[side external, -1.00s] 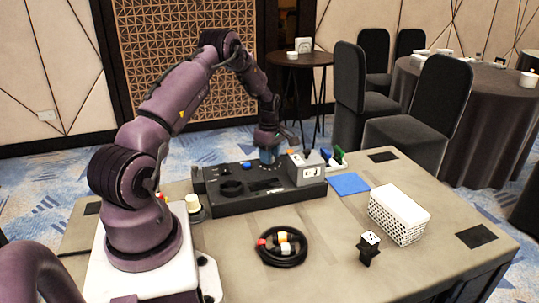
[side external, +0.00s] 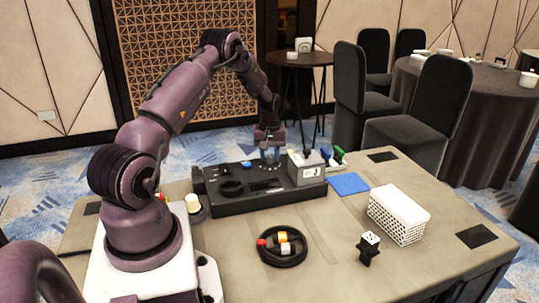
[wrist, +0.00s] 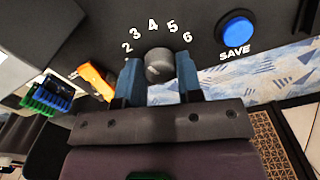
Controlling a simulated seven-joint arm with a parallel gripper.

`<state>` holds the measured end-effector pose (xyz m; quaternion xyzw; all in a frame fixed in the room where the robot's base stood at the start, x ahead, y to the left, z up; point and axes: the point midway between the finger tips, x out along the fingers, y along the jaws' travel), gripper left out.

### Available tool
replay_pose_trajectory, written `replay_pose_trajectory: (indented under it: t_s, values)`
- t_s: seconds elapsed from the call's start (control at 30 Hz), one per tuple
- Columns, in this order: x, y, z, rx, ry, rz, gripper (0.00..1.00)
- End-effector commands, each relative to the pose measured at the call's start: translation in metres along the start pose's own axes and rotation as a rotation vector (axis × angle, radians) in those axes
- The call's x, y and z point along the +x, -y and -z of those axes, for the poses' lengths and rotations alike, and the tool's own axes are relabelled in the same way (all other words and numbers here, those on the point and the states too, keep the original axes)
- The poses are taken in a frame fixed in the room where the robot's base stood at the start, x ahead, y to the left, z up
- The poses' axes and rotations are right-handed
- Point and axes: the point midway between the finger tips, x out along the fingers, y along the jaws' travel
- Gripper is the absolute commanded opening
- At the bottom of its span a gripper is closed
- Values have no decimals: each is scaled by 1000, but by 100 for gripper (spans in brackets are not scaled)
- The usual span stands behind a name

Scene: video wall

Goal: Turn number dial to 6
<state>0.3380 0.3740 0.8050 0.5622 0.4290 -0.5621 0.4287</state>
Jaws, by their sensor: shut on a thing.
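The number dial (wrist: 159,66) is a round grey knob on the black console (side external: 240,204). White numerals 2 to 6 (wrist: 153,27) arc around its far side in the wrist view. My gripper (wrist: 160,72) has its two blue fingers on opposite sides of the dial and is shut on it. The dial's pointer is not clear enough to read. In the side external view, my gripper (side external: 270,154) is over the back of the console, beside the grey box, and the dial is hidden there.
A blue SAVE button (wrist: 237,28) sits right of the dial in the wrist view. A grey box (side external: 307,170) stands on the console. Orange, blue and green-handled items (side external: 335,156) lie behind it. A coiled black cable (side external: 282,260) and white basket (side external: 397,215) are farther forward.

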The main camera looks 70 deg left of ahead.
Motion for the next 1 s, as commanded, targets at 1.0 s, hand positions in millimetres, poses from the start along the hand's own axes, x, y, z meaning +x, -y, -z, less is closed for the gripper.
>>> replay_pose_trajectory:
  t_s: [1.0]
  values:
    - [-1, 0, 0, 964, 1, 0, 10]
